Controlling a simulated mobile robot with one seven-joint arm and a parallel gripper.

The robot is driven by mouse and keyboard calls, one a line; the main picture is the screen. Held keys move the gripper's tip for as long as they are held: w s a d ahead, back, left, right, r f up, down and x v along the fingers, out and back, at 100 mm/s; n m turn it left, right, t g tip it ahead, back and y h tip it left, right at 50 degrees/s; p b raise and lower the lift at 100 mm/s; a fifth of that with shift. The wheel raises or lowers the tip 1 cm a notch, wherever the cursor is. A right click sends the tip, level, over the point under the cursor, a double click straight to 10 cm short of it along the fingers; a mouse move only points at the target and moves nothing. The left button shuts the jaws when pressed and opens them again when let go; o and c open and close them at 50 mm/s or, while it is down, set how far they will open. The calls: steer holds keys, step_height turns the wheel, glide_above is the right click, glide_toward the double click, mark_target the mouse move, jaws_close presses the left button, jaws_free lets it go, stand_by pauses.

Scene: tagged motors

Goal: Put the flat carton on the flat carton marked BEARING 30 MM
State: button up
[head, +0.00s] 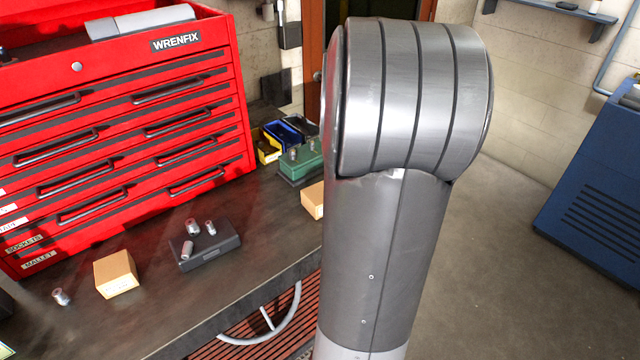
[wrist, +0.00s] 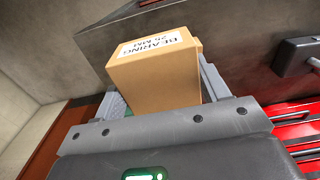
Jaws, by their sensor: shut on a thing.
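My gripper (wrist: 163,90) is shut on a tan flat carton (wrist: 155,78) in the wrist view. Its white label reads BEARING, with a second line that looks like 25 MM. In the head view my arm hides the gripper. No BEARING 30 MM marking is readable.
A red tool chest (head: 120,120) stands along the back of the bench (head: 250,275). A dark block with metal pieces (head: 205,250), a green holder (head: 300,162), small bins (head: 283,135) and a small metal part (head: 61,296) are on the bench.

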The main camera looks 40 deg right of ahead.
steer(key=w+a+f, duration=0.1)
steer(key=w, duration=0.1)
steer(key=w+a+f, duration=0.1)
steer(key=w, duration=0.1)
steer(key=w+a+f, duration=0.1)
steer(key=w+f, duration=0.1)
steer(key=shift+w+a, duration=0.1)
steer(key=shift+f, duration=2.05)
steer(key=shift+f, duration=0.1)
steer(key=o, duration=1.2)
steer(key=shift+c, duration=0.2)
